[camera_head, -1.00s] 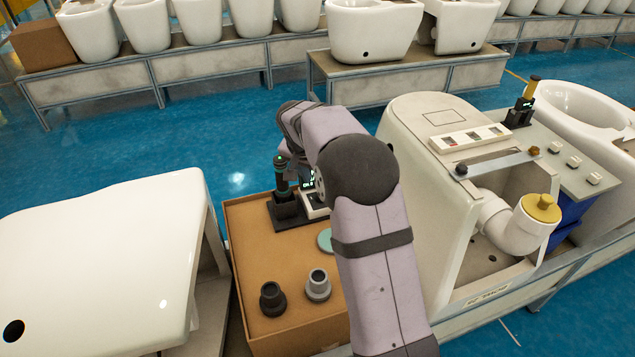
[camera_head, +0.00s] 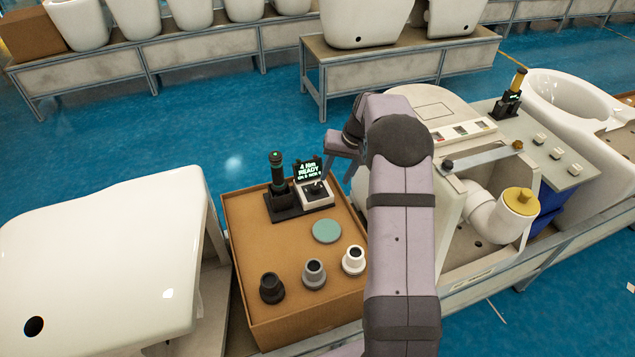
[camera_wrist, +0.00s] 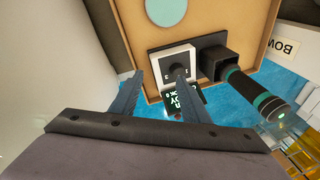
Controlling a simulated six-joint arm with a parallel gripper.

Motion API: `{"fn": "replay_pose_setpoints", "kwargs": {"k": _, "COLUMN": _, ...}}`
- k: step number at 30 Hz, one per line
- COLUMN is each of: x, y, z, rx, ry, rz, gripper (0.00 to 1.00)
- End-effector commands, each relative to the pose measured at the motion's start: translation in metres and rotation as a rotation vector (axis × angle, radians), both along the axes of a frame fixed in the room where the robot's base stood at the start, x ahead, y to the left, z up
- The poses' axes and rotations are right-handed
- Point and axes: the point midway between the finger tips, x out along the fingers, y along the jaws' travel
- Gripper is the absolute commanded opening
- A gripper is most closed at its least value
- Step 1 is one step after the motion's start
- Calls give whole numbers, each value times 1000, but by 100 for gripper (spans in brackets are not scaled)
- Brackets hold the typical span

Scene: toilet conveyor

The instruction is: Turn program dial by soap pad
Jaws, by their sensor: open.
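The program dial (camera_head: 316,189) is a small black knob on a white box with a lit screen (camera_head: 309,171), on the brown crate top. In the wrist view the dial (camera_wrist: 178,73) is partly covered by one finger. A round flat teal pad (camera_head: 327,231), perhaps the soap pad, lies in front of the dial box; it also shows at the top of the wrist view (camera_wrist: 166,10). My gripper (camera_wrist: 159,78) is open and empty, with its fingers apart. In the head view it hangs to the right of the dial box; I cannot tell whether a finger touches the dial.
A black and teal tool (camera_head: 278,170) stands in a dark holder left of the dial box. Black, grey and white fittings (camera_head: 314,273) stand at the crate's front. White toilet bodies flank the crate (camera_head: 255,300), left (camera_head: 100,260) and right.

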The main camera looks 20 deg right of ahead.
Motion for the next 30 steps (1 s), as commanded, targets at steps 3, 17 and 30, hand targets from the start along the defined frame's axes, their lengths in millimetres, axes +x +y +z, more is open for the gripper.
{"fn": "replay_pose_setpoints", "kwargs": {"k": 3, "x": 7, "y": 11, "z": 6, "rx": -9, "ry": -71, "rz": 220, "gripper": 42}}
{"fn": "replay_pose_setpoints", "kwargs": {"k": 17, "x": 14, "y": 25, "z": 12, "rx": -159, "ry": -273, "rz": 971, "gripper": 42}}
{"fn": "replay_pose_setpoints", "kwargs": {"k": 30, "x": 15, "y": 27, "z": 7, "rx": -189, "ry": -296, "rz": 1083, "gripper": 42}}
